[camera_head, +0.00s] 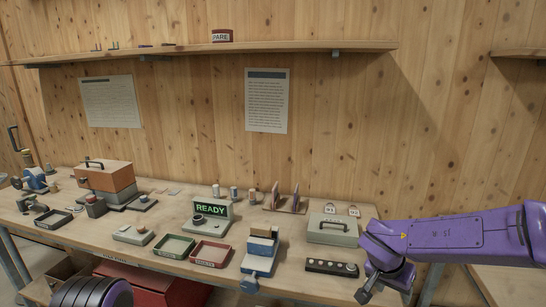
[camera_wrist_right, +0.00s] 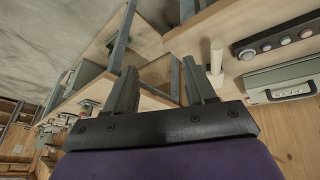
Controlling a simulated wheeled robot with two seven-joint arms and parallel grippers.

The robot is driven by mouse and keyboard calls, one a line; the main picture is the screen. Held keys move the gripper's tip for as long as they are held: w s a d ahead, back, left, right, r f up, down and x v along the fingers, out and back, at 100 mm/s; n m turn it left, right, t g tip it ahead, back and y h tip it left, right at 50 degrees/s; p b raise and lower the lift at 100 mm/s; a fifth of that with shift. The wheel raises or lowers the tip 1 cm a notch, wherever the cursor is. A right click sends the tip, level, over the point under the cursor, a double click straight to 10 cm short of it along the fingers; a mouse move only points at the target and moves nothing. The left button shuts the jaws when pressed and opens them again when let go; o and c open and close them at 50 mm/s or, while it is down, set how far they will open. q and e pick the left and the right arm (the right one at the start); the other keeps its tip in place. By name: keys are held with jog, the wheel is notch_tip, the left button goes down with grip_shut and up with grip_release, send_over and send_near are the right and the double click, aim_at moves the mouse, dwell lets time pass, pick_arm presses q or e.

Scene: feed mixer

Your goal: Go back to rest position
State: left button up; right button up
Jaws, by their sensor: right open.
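My right arm reaches in from the right in the head view, its purple wrist (camera_head: 385,265) bent down at the bench's front right edge. My right gripper (camera_wrist_right: 160,82) shows in the right wrist view, with two dark fingers spread apart and nothing between them. A pale upright cylinder (camera_wrist_right: 216,57) shows just beyond the right-hand finger, apart from the grip gap. A dark, rounded part of my left arm (camera_head: 92,292) shows at the bottom left; the left gripper itself is out of view.
The case and strip lie close to my right wrist. A red box (camera_head: 150,287) stands below the bench.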

jog(key=s+d+f+m+t+h+b, duration=0.1)
jog(key=s+d+f+m+t, duration=0.15)
jog(key=f, duration=0.55)
jog(key=s+d+f+m+t+h+b, duration=0.1)
jog(key=s+f+t+h, duration=0.15)
jog(key=f, duration=0.55)
jog(key=s+f+n+g+y+b, duration=0.1)
jog(key=s+f+n+y, duration=0.1)
jog(key=s+f, duration=0.7)
jog(key=s+a+f+n+g+y+b, duration=0.1)
jog(key=s+f+n+g+y+b, duration=0.1)
jog(key=s+f, duration=0.7)
jog(key=s+n, duration=0.1)
jog(key=s, duration=0.5)
jog(key=shift+s+a+f+g+y, duration=0.15)
jog(key=shift+s+a+g+y, duration=0.15)
jog(key=shift+y, duration=0.05)
jog(key=shift+n, duration=0.25)
